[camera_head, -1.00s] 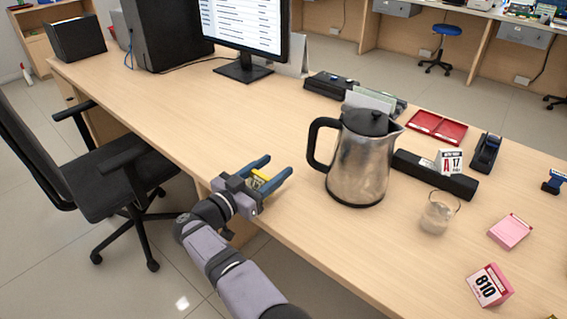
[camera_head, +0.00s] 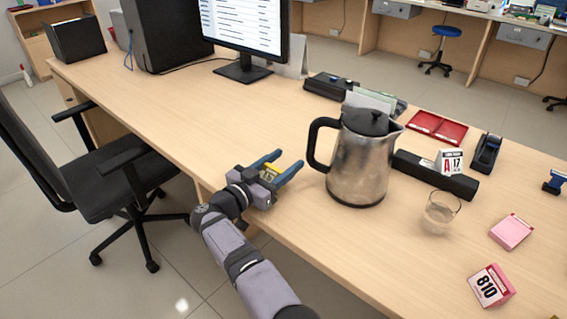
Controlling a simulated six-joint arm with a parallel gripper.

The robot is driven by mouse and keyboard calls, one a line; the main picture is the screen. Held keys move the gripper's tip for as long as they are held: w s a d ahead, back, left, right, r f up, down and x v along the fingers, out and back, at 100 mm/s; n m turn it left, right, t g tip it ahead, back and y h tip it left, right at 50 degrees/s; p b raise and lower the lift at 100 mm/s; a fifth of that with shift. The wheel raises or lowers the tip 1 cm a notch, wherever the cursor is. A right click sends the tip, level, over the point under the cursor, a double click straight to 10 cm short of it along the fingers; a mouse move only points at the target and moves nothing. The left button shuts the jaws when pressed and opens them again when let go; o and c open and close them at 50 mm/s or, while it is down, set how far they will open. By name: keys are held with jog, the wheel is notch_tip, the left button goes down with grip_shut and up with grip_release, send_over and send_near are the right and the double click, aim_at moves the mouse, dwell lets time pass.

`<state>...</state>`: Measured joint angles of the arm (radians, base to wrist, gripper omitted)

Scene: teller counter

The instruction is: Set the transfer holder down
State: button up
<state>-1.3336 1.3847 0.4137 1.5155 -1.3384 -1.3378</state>
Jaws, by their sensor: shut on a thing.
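The transfer holder seems to be the small yellow block (camera_head: 268,174) with dark markings on its face; its lettering is too small to read. My gripper (camera_head: 282,163) is shut on it, with one blue finger on each side. The holder sits deep between the fingers, partly hidden by the gripper body. It is over the near edge of the wooden counter (camera_head: 215,140), left of the kettle. I cannot tell whether it touches the counter top.
A steel kettle (camera_head: 358,170) with a black handle stands close to the right of my gripper. A glass (camera_head: 439,213), a pink number block (camera_head: 490,287) and a pink note pad (camera_head: 511,231) lie farther right. The counter behind and left of my gripper is clear.

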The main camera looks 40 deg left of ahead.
jog(key=shift+f, duration=0.15)
jog(key=o, duration=1)
jog(key=shift+o, duration=0.2)
jog(key=shift+r, duration=0.2)
jog(key=shift+s, duration=0.3)
jog(key=s, duration=1.1)
jog(key=shift+s+p, duration=0.2)
jog(key=shift+p, duration=0.15)
